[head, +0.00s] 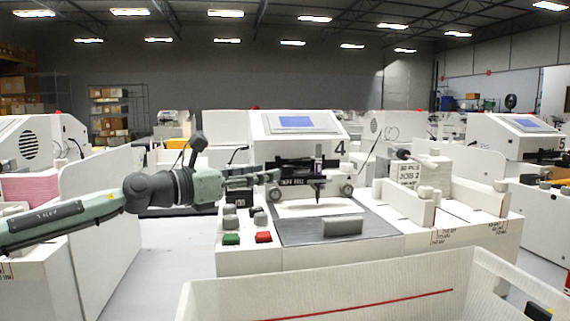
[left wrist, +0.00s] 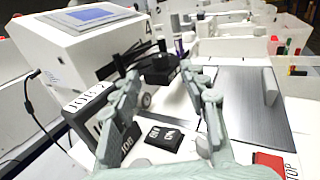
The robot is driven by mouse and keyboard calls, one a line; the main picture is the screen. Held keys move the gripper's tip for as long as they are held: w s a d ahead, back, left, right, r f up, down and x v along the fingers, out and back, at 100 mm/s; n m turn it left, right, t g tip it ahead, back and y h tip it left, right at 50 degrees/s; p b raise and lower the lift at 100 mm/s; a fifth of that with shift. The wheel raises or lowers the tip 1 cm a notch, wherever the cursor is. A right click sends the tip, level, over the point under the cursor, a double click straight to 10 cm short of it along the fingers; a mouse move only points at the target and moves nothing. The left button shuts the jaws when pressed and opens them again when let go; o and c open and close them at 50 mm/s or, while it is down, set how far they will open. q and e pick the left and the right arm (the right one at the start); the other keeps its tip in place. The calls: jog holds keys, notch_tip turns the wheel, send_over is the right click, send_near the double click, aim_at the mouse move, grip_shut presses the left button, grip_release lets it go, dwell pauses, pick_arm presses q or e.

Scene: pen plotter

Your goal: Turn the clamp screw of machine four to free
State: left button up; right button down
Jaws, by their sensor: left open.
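Machine four (head: 294,121) stands in the middle of the head view, with a blue screen and a "4" on its front. Its dark pen carriage (head: 290,165) carries a label and an upright pen (head: 318,165) above the bed. My left gripper (head: 272,175) reaches in from the left, close to the carriage's left end. In the left wrist view a round black knob (left wrist: 159,64), possibly the clamp screw, shows between and just beyond the open fingertips (left wrist: 160,76). Contact cannot be told. Which way the screw is set cannot be read. My right gripper is not in view.
A green button (head: 231,239) and a red button (head: 263,237) sit at the machine's front left. A grey bed (head: 300,232) bears a small grey block (head: 343,223). A white bin (head: 340,298) fills the foreground. A white panel (head: 100,190) stands at left.

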aim_at(283, 168)
pick_arm(q)
jog(key=shift+w+d, duration=0.1)
jog(key=shift+w, duration=0.15)
jog(key=shift+w+d+r, duration=0.15)
jog(key=shift+d, duration=0.15)
jog(key=x, duration=0.5)
jog(key=shift+d+p, duration=0.15)
jog(key=shift+p, duration=0.25)
jog(key=shift+w+d, duration=0.5)
jog(key=shift+d, duration=0.05)
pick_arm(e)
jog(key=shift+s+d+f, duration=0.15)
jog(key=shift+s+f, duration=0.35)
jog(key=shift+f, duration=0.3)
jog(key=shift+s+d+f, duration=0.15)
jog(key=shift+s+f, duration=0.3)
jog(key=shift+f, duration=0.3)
pick_arm(q)
jog(key=shift+c, duration=0.6)
grip_shut()
